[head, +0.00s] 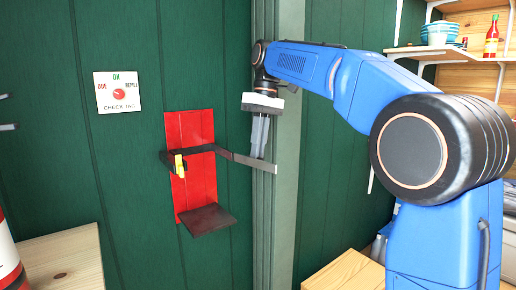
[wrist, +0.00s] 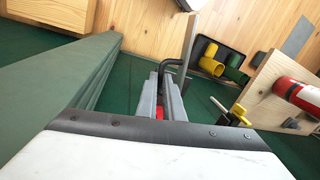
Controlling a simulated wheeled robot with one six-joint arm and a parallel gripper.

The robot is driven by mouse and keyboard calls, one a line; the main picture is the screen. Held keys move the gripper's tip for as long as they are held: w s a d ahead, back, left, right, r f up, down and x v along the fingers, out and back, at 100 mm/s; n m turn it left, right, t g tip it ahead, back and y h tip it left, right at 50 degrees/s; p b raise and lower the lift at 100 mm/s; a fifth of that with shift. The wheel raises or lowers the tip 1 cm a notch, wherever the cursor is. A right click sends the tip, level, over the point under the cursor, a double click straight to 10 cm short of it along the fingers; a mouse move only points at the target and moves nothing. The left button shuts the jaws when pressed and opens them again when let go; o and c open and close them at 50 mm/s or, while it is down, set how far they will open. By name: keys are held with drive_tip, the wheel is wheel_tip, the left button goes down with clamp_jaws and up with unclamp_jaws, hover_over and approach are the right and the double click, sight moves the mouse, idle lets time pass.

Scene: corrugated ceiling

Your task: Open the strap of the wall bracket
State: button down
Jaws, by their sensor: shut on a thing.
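The wall bracket (head: 202,181) is a red plate on the green wall, with a dark shelf (head: 208,220) at its foot. A dark band with a yellow latch (head: 180,164) crosses its front left. The grey strap (head: 234,157) extends from the bracket's right side out to the right, away from the latch. My gripper (head: 258,155) points down to the right of the bracket and is shut on the strap near its outer end. In the wrist view my gripper (wrist: 163,78) shows two grey fingers close together; the exact contact is hard to see.
A green-grey post (head: 288,130) stands just right of my gripper. A check tag (head: 118,92) hangs upper left. A red extinguisher (head: 8,255) stands on a wooden top (head: 62,262) at lower left. Shelves with a bowl (head: 440,32) and bottle (head: 492,37) are upper right.

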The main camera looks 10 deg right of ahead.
drive_tip(key=c, duration=1.9)
unclamp_jaws()
drive_tip(key=shift+r, duration=0.1)
wheel_tip(320, 180, up, 7)
drive_tip(key=d, duration=0.1)
drive_tip(key=shift+w, duration=0.4)
drive_tip(key=shift+s+d, duration=0.1)
drive_tip(key=shift+d, duration=0.05)
drive_tip(key=s+d+f+m+t, duration=0.2)
drive_tip(key=s+d+f, duration=0.3)
drive_tip(key=s+f, duration=0.25)
drive_tip(key=s+d+f+m+t, duration=0.2)
drive_tip(key=s+d+f+m, duration=0.15)
drive_tip(key=s+f, duration=0.35)
drive_tip(key=s+d+f+m+t+h, duration=0.1)
drive_tip(key=s+d+f, duration=0.2)
drive_tip(key=s+f, duration=0.6)
drive_tip(key=s+d+f+m+t, duration=0.1)
drive_tip(key=s+d+f, duration=0.2)
drive_tip(key=s+f, duration=0.6)
drive_tip(key=shift+s+f+h, duration=0.15)
drive_tip(key=shift+f+h, duration=0.25)
drive_tip(key=shift+f, duration=1.45)
